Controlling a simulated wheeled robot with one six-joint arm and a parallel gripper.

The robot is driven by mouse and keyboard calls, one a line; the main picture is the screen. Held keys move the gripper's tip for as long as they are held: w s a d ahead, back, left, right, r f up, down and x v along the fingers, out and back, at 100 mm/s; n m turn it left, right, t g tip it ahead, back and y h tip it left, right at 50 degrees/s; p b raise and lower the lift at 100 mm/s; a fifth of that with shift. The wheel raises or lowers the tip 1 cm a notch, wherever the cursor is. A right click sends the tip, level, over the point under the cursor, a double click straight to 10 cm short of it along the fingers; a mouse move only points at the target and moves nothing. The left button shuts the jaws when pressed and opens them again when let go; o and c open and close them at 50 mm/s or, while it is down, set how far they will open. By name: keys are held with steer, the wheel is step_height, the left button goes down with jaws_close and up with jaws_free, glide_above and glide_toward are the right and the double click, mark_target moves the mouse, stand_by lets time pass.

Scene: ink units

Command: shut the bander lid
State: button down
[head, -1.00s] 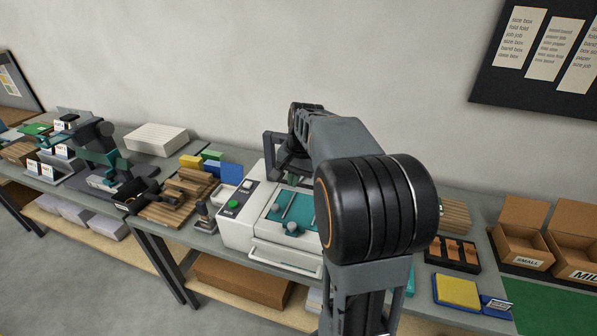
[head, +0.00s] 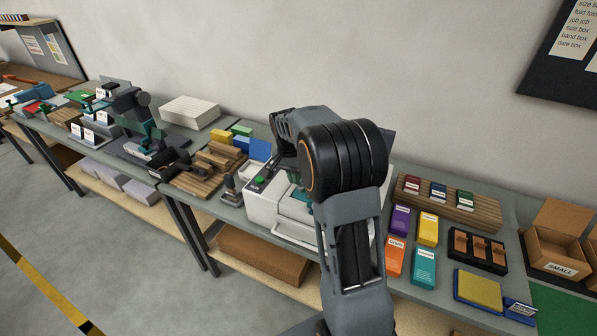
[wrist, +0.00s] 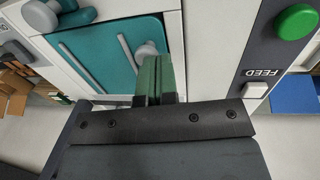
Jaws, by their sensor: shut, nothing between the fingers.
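The bander is a white machine (head: 262,208) on the bench, partly hidden behind my arm in the head view. It has a green button (head: 259,181). A dark grey panel edge (head: 389,146) shows just right of my arm; I cannot tell whether it is the raised lid. The wrist view shows the bander's teal bed (wrist: 90,72) with grey rods and a round knob, and its FEED panel (wrist: 262,60). My gripper (wrist: 158,62) is shut and empty, its green fingers over the bed's edge. Contact cannot be told. The head view hides the gripper.
A dark hand stamp (head: 229,184) stands left of the bander. Right of it are small coloured boxes (head: 426,228), a wooden rack (head: 450,208), a black tray (head: 466,246) and a yellow pad (head: 478,287). A blue bin (wrist: 295,95) shows in the wrist view.

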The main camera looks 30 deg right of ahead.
steer(key=shift+w+a+f, duration=0.1)
steer(key=shift+f, duration=0.4)
steer(key=shift+f, duration=0.1)
